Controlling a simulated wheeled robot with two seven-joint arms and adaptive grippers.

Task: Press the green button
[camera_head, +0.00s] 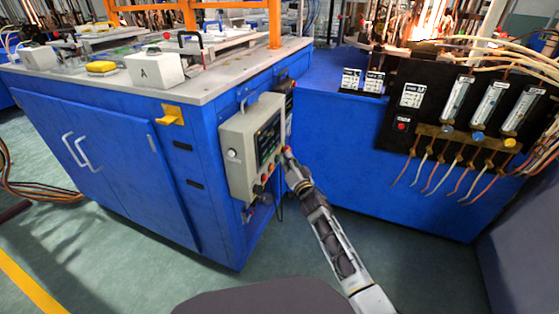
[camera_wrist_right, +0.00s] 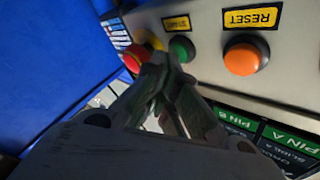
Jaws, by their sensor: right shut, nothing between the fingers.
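The green button (camera_wrist_right: 181,49) is on the light control panel in the right wrist view, below an upside-down yellow label. An orange button (camera_wrist_right: 243,57) under a RESET label is to its right. A yellow button (camera_wrist_right: 153,42) and a red one (camera_wrist_right: 134,59) are to its left. My right gripper (camera_wrist_right: 165,66) is shut and empty, its fingertips close to the green button and overlapping its lower edge; I cannot tell whether they touch. In the head view the right gripper (camera_head: 290,162) is at the right side of the control box (camera_head: 236,150). My left gripper is not in view.
The control box is mounted on the blue cabinet (camera_head: 110,155), whose worktop holds a white box (camera_head: 153,70) marked A. A black panel (camera_head: 425,80) with flow tubes and hoses stands at the right. Open floor lies in front.

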